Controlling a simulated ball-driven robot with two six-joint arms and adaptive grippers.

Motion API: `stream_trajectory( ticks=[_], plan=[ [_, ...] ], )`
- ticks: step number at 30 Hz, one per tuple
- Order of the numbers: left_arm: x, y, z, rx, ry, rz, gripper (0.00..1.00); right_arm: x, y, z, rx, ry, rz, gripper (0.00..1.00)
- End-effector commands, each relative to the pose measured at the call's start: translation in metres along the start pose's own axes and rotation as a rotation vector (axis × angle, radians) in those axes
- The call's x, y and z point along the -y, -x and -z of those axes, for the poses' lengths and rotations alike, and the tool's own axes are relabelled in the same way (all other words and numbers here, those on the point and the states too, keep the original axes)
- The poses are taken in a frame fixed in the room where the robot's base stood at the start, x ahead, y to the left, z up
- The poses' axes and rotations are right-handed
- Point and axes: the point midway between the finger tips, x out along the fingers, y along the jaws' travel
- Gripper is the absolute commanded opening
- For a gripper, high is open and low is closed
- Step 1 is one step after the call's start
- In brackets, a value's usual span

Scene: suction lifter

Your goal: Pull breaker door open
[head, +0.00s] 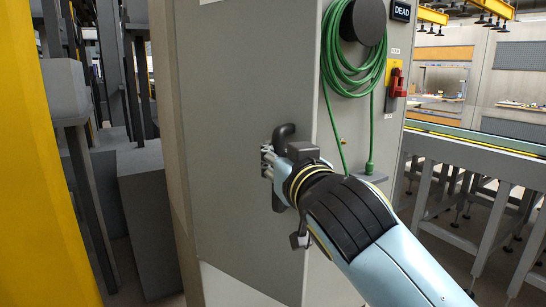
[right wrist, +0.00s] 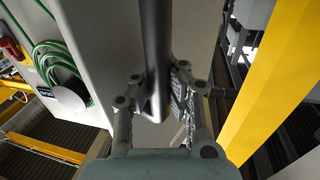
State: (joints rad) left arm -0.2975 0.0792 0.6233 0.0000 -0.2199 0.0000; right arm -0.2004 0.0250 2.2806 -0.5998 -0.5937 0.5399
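The breaker door (head: 245,75) is a flat grey panel on a tall cabinet. It carries a dark upright bar handle (head: 280,200), which also shows between the fingers in the right wrist view (right wrist: 157,40). My right gripper (head: 268,160) reaches in from the right at the handle. In the right wrist view its fingers (right wrist: 158,85) close in on both sides of the bar, near its lower end. The arm hides part of the handle in the head view. I cannot tell whether the door stands ajar. My left gripper is not in view.
A green hose coil (head: 350,60), a red switch (head: 397,83) and a "DEAD" sign (head: 400,11) are on the cabinet's right side. A yellow post (head: 45,190) and grey machinery (head: 145,200) stand at the left. A grey railed conveyor (head: 480,165) stands at the right.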

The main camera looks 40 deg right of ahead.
Motion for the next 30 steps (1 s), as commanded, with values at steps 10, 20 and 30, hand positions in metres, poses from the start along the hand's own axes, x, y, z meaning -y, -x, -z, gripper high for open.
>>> stream_trajectory(
  ticks=[10,20,30],
  plan=[
    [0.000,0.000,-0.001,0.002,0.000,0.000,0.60,-0.001,0.002,-0.005,0.014,0.004,-0.005,0.05],
    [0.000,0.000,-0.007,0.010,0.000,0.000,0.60,-0.001,0.001,-0.003,0.007,0.001,-0.002,0.29],
    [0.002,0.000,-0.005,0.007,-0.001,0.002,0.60,-0.001,0.030,-0.003,0.010,-0.003,-0.004,0.29]
  ],
)
